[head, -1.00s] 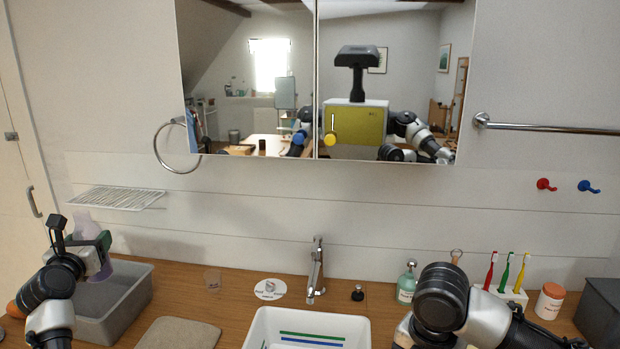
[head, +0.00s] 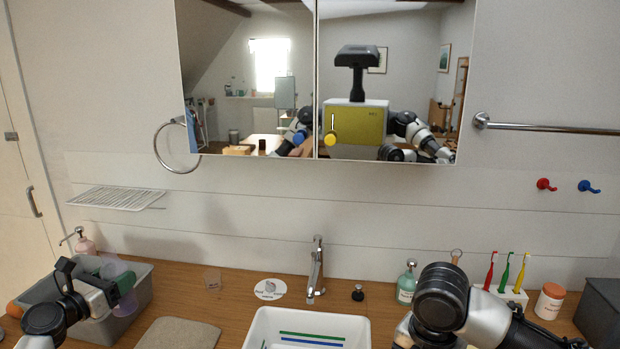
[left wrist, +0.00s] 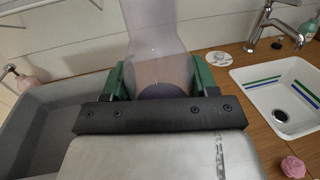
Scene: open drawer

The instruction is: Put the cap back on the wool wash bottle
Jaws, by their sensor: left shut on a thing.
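My left gripper (head: 122,285) is shut on a translucent lilac bottle (head: 113,268), with its green fingers on either side of it. In the left wrist view the bottle (left wrist: 155,35) stands out beyond the fingers and a darker round patch shows low in it. The label is not readable. In the head view the bottle is over the right part of the grey bin; I cannot tell how far above it.
The grey bin (head: 140,299) stands at left, with a pink pump bottle (head: 84,243) behind it. A pink lump (left wrist: 293,166) lies near the sink.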

